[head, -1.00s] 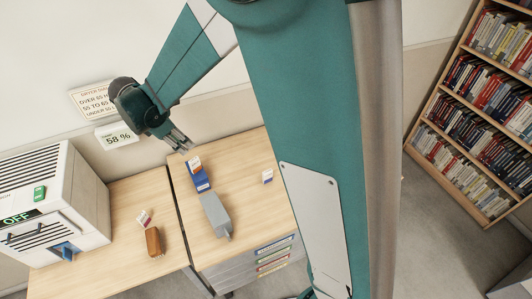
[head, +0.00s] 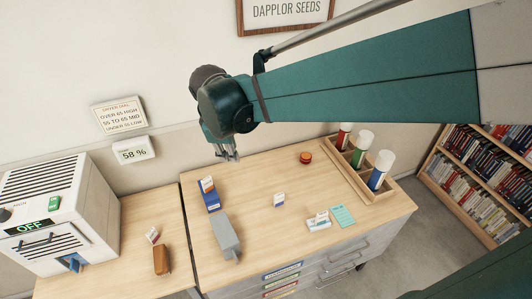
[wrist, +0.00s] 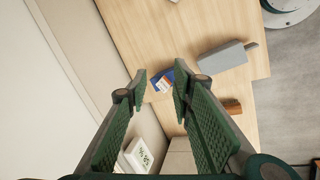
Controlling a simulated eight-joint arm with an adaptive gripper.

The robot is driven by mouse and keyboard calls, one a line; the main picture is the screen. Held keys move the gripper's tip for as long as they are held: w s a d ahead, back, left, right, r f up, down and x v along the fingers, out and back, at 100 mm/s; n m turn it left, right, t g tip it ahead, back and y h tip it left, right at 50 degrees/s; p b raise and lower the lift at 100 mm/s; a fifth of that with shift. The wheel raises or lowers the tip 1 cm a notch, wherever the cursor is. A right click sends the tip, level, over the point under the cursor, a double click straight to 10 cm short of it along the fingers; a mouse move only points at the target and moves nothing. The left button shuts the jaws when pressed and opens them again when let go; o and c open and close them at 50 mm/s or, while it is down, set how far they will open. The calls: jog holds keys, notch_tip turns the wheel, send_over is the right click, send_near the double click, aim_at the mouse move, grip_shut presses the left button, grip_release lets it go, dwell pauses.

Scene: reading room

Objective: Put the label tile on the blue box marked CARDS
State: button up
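The blue box (head: 213,203) stands upright near the back left of the desk; its lettering is too small to read. A small white tile with an orange top (head: 206,184) is at its upper part; I cannot tell whether it is fixed there or only leaning. Both also show in the wrist view, the blue box (wrist: 181,74) and the tile (wrist: 163,84), beyond my fingertips. My gripper (head: 230,157) hangs above and right of the box; in the wrist view its fingers (wrist: 160,88) are apart with nothing between them. Another small white-and-blue tile (head: 279,200) stands mid-desk.
A grey box (head: 226,238) stands in front of the blue box. A rack of tubes (head: 382,190), a red pot (head: 305,158), a white box (head: 319,222) and a teal card (head: 343,216) stand rightward.

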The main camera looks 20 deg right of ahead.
jog(key=s+d+r+m+t, duration=0.1)
jog(key=s+d+m, duration=0.2)
jog(key=s, duration=0.3)
jog(key=s+d+r+m+t+y, duration=0.1)
jog(key=s+d+m, duration=0.2)
jog(key=s+m, duration=0.2)
jog(key=s+d+r+m+t, duration=0.1)
jog(key=s+d+m, duration=0.2)
jog(key=s+m, duration=0.2)
jog(key=s, duration=0.3)
jog(key=shift+d+t+y, duration=0.2)
jog(key=shift+t+y, duration=0.1)
jog(key=shift+t, duration=0.1)
